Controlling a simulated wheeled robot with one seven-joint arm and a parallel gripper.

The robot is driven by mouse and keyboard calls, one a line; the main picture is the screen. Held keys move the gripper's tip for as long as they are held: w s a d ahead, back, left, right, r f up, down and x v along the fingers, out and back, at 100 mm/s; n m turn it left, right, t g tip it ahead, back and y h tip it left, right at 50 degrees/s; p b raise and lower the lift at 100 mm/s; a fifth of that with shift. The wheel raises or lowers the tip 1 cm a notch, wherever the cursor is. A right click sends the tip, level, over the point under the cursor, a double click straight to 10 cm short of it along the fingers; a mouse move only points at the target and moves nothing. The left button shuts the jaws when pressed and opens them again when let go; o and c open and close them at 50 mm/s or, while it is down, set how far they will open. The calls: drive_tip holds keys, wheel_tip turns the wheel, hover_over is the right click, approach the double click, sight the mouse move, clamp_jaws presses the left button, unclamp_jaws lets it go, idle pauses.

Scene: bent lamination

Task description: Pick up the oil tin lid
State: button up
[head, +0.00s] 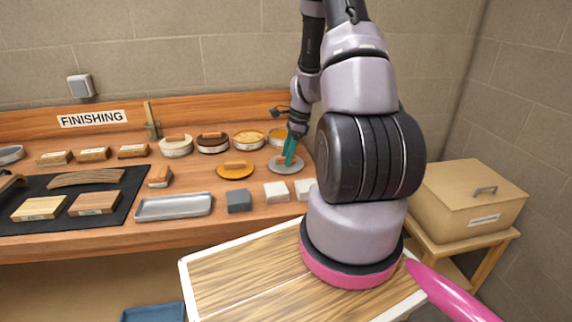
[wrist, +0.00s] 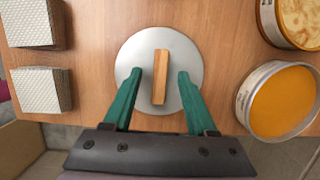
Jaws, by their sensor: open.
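A round grey lid (head: 286,168) with a wooden bar handle lies on the bench near its right end. It also shows in the wrist view (wrist: 145,45), its handle (wrist: 160,76) upright in the picture. A yellow-orange lid (head: 235,174) with a similar handle lies to its left. No label shows which is the oil tin lid. My gripper (head: 288,161) is over the grey lid. In the wrist view its green fingers (wrist: 160,73) are open, one on each side of the handle with a gap to each. Their exact height above the lid is unclear.
Tins line the back, including an orange-filled one (wrist: 278,102) and a pale yellow one (wrist: 301,20) near the lid. Pale blocks (head: 276,192), a grey block (head: 238,201) and a metal tray (head: 174,207) stand in front. A cardboard-coloured box (head: 470,200) stands right.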

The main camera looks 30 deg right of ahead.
clamp_jaws()
drive_tip(key=shift+r, duration=0.1)
